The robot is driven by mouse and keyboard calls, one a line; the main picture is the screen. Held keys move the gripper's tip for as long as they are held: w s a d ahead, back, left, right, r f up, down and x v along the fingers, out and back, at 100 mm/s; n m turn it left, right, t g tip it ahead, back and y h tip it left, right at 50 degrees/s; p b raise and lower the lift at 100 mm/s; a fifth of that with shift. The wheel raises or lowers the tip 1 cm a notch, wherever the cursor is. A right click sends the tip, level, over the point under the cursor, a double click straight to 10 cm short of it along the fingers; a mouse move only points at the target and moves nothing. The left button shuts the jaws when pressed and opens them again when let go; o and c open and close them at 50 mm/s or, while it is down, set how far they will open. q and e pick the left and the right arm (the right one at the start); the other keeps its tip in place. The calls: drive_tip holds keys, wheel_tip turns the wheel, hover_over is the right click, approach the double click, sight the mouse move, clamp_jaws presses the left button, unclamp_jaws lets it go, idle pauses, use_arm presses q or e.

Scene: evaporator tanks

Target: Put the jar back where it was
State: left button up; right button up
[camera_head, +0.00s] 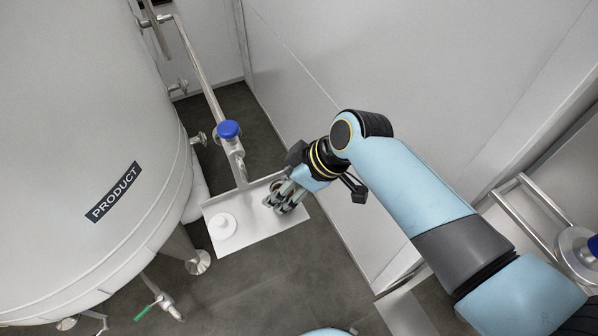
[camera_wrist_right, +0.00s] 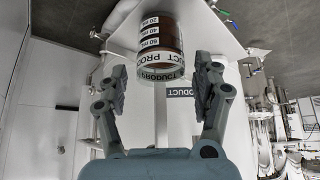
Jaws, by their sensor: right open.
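The jar (camera_wrist_right: 162,38) shows in the right wrist view as a clear cylinder with dark brown contents, graduation labels and a band reading PRODUCT. It stands on the white shelf (camera_head: 248,234) beside the tank. My right gripper (camera_head: 283,198) is over the right part of this shelf in the head view and mostly hides the jar there. In the wrist view the right gripper's fingers (camera_wrist_right: 162,82) are spread apart, with the jar just ahead and between them and a gap visible on each side. A white round lid-like piece (camera_head: 222,224) lies on the shelf's left part.
The large tank (camera_head: 75,130) marked PRODUCT stands at the left. A steel pipe with a blue-handled valve (camera_head: 228,130) rises behind the shelf. A white wall (camera_head: 330,90) runs close behind my right arm. Grey floor (camera_head: 270,285) is open in front.

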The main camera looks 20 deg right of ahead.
drive_tip(key=v, duration=1.1)
drive_tip(key=s+d+f+m+g+h, duration=0.1)
drive_tip(key=s+d+f+m, duration=0.2)
drive_tip(key=f, duration=0.5)
drive_tip(key=s+d+f+m+h, duration=0.1)
drive_tip(key=s+d+f+h, duration=0.15)
drive_tip(key=s+f, duration=0.4)
drive_tip(key=s+d+f+m+g, duration=0.1)
drive_tip(key=s+d+f+m, duration=0.15)
drive_tip(key=f, duration=0.75)
drive_tip(key=s+d+f, duration=0.2)
drive_tip(key=s+f, duration=0.1)
drive_tip(key=s, duration=0.4)
drive_tip(key=s+d+f+m+g+h, duration=0.1)
drive_tip(key=s+f, duration=0.3)
drive_tip(key=s, duration=0.3)
drive_tip(key=s+d+f+m+h, duration=0.1)
drive_tip(key=s+d+f, duration=0.1)
drive_tip(key=s, duration=0.5)
drive_tip(key=shift+s+d+f, duration=0.25)
drive_tip(key=shift+d+f, duration=0.05)
drive_tip(key=shift+f, duration=0.4)
drive_tip(key=shift+f+m, duration=0.1)
drive_tip(key=shift+m, duration=0.15)
wheel_tip(320, 180, down, 15)
drive_tip(key=s+b, duration=0.1)
drive_tip(key=b, duration=1.3)
drive_tip(key=shift+g+b, duration=0.3)
drive_tip(key=shift+g, duration=0.1)
